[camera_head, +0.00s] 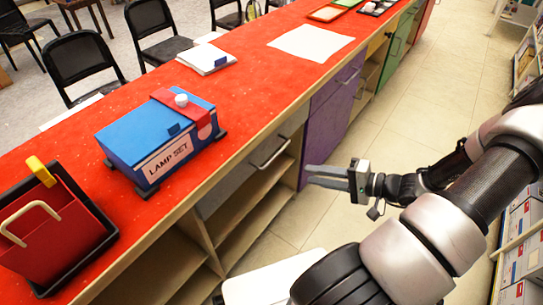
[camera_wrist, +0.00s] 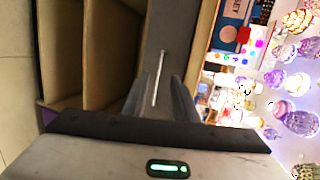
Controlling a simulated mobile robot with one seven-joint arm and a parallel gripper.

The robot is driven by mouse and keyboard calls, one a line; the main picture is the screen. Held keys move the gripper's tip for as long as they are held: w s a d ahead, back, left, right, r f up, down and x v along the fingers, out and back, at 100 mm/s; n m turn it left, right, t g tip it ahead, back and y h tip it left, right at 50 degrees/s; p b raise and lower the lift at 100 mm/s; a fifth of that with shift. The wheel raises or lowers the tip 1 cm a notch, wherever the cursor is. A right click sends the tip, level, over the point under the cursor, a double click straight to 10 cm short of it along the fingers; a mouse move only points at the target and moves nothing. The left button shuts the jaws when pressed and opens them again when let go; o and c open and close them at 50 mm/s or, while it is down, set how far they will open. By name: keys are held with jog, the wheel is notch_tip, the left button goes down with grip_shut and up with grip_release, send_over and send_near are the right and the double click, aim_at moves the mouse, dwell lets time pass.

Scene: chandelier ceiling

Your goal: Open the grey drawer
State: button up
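The grey drawer (camera_head: 236,179) is set in the front of the red-topped counter, beneath the blue lamp-set box, and looks closed. Its light bar handle (camera_head: 270,154) is at the upper part of the front. My gripper (camera_head: 309,176) is to the right of the handle, in front of the counter and apart from it. In the wrist view, the grey drawer front (camera_wrist: 176,28) runs as a vertical band, and the handle (camera_wrist: 157,80) appears between the two fingers. My gripper (camera_wrist: 160,88) is open and empty there.
Open wooden shelves (camera_head: 247,203) lie below the drawer, and a purple cabinet door (camera_head: 329,121) is to its right. The blue lamp-set box (camera_head: 158,140) and a red caddy (camera_head: 50,235) stand on the counter. The tiled floor (camera_head: 395,140) beside the counter is clear.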

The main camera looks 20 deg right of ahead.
jog(key=w+d+f+m+t+h, duration=0.1)
jog(key=w+d+f+m+t, duration=0.1)
jog(key=d, duration=0.1)
jog(key=b, duration=0.4)
send_near(276, 154)
jog(key=x, duration=1)
jog(key=shift+f, duration=0.3)
grip_shut()
jog(key=shift+h, duration=0.3)
